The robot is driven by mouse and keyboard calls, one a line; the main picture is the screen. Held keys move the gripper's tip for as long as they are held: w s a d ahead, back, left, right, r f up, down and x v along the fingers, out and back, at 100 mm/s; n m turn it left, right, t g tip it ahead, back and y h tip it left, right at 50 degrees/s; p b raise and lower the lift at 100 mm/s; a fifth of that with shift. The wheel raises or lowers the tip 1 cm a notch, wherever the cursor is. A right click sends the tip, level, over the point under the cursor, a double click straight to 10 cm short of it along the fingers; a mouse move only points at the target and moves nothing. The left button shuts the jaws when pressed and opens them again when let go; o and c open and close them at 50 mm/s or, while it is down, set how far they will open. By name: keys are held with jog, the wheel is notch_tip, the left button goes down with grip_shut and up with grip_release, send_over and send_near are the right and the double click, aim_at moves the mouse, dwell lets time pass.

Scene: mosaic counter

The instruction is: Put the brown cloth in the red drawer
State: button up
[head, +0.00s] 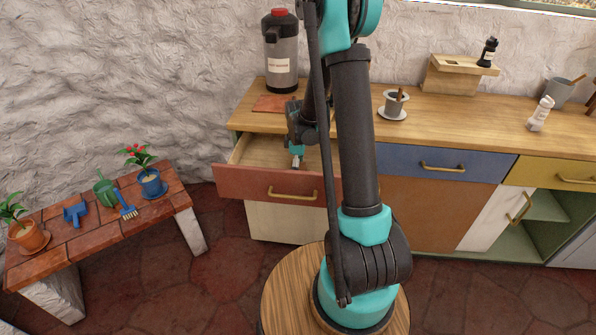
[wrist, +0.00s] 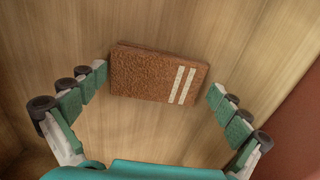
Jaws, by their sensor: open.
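The red drawer (head: 265,184) stands pulled open at the left end of the counter. My gripper (head: 297,158) reaches down into it. In the wrist view, the brown cloth (wrist: 145,72), folded and with two pale stripes, lies on a light wooden surface that looks like the drawer floor. My gripper's fingers (wrist: 158,82) are spread wide, one on each side of the cloth, with gaps between them and it. The cloth is not visible in the head view, where my arm hides part of the drawer.
A flat reddish-brown board (head: 280,104) lies on the counter behind the drawer, near a dark dispenser (head: 282,52). A cup on a saucer (head: 392,112) stands to the right. A blue drawer (head: 430,163) is shut. A brick bench (head: 95,225) with plants stands left.

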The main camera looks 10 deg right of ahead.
notch_tip(320, 180, up, 12)
jog(key=s+m, duration=0.2)
jog(key=s, duration=0.1)
jog(key=s+d+r+m+t, duration=0.1)
jog(key=s+m, duration=0.1)
jog(key=s, duration=0.2)
jog(key=s+d+m+t, duration=0.1)
jog(key=s+m, duration=0.2)
jog(key=s, duration=0.1)
jog(key=shift+s+d+r, duration=0.15)
jog(key=shift+s+d, duration=0.05)
jog(key=shift+s, duration=0.05)
jog(key=s+d+f+m+t, duration=0.1)
jog(key=s+f+m+t, duration=0.1)
jog(key=s+m, duration=0.5)
jog(key=s+f, duration=0.1)
jog(key=s, duration=0.3)
jog(key=shift+d, duration=0.25)
jog(key=shift+w, duration=0.1)
jog(key=shift+c, duration=0.2)
